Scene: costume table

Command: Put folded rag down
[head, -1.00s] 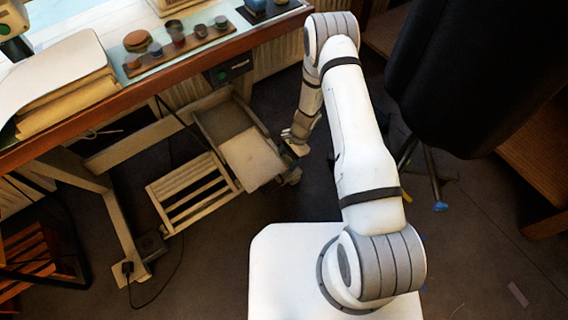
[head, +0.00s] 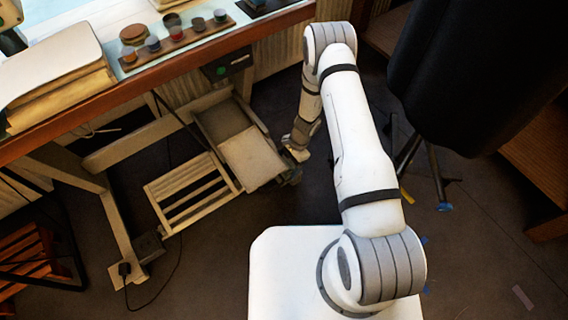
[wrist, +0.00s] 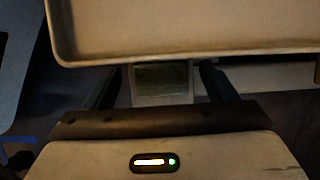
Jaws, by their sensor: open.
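My gripper (head: 297,153) hangs low over the floor in the head view, just right of a low wooden cart. In the wrist view its two dark fingers (wrist: 158,76) are apart. A small pale-edged thing with a dark greenish face (wrist: 162,80) shows between them; I cannot tell whether it is the folded rag or whether the fingers touch it. A beige tray with a raised rim (wrist: 170,52) crosses the top of the wrist view, close to the fingertips. No folded rag can be made out clearly in the head view.
The low cart has a pale flat panel (head: 252,158) and a slatted rack (head: 190,192). The workbench (head: 170,68) above it carries a paint-pot strip (head: 178,41) and a stack of folders (head: 60,75). A dark form on a stand (head: 475,75) is at right.

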